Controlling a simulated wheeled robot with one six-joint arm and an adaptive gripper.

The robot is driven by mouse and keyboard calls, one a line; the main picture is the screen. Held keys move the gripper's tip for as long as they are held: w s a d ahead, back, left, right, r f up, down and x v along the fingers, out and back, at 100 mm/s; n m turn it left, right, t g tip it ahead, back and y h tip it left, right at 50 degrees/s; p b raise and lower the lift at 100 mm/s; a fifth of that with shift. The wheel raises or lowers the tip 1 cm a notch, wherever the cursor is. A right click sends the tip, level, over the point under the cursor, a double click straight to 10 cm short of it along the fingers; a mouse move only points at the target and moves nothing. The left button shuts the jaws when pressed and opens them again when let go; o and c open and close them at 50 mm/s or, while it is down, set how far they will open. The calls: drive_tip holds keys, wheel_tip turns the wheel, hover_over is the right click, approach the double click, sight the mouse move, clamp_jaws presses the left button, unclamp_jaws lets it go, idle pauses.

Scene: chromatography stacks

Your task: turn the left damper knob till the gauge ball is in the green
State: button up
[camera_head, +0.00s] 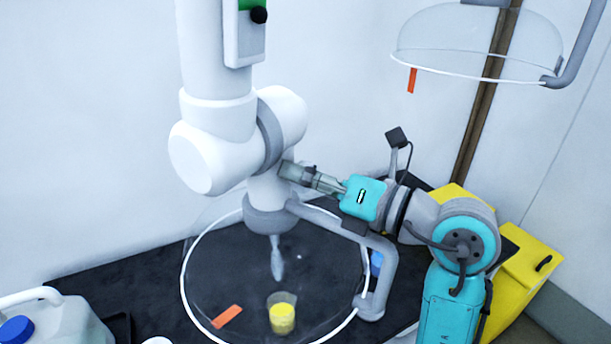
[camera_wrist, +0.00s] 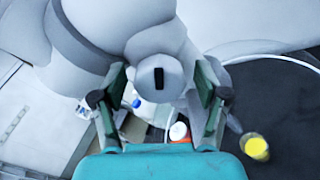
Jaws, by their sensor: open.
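The left extraction arm (camera_head: 215,150) is white, with a clear hood (camera_head: 184,285) below it. Its gauge (camera_head: 236,45) is at the top of the head view, cut off by the frame edge. The black gauge ball (camera_head: 259,15) sits at the lower edge of the green band, partly overlapping it. In the wrist view a grey knob with a black mark (camera_wrist: 158,80) lies between the fingers. My gripper (camera_head: 292,171) is open around the knob, with gaps visible on both sides in the wrist view (camera_wrist: 161,86). In the head view my fingers hide the knob.
A second clear hood (camera_head: 478,80) hangs at upper right. A beaker of yellow liquid (camera_head: 282,315) stands under the left hood on the dark bench (camera_head: 150,285). A white jug with a blue cap (camera_head: 60,325) is at lower left.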

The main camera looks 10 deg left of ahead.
drive_tip(key=c, duration=1.2)
drive_tip(key=shift+o, duration=0.2)
drive_tip(key=shift+n, duration=2.4)
drive_tip(key=o, duration=1.2)
drive_tip(key=shift+c, duration=0.2)
drive_tip(key=v, duration=1.2)
